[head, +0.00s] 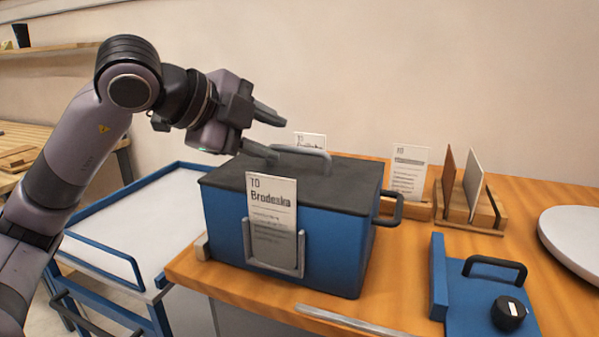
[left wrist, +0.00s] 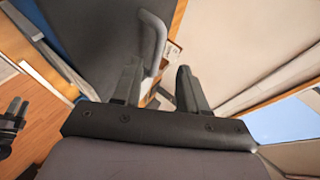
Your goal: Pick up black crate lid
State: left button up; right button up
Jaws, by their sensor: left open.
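The black crate lid (head: 345,182) lies flat on the blue crate (head: 225,222) on the wooden table. A grey bar handle (head: 318,156) rises from its top. In the left wrist view the lid (left wrist: 105,25) is dark at the top, with the handle (left wrist: 152,42) beyond the fingers. My left gripper (head: 270,133) is open and empty, just left of the handle, its fingers pointing towards it; its fingers also show in the left wrist view (left wrist: 159,88). A dark two-pronged shape at that view's left edge (left wrist: 12,118) looks like my right gripper; its opening is unclear.
A card (head: 273,215) stands in a holder on the crate's front. A black side handle (head: 392,207) sticks out right. A blue fixture with a black knob (head: 509,313), a wooden rack (head: 468,207) and a round white plate (head: 575,237) stand right. A blue-framed cart (head: 150,205) stands left.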

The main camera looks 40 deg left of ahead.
aim_at(292, 147)
pick_arm(q)
jog(key=x, duration=0.4)
jog(key=shift+d+f, duration=0.1)
grip_shut()
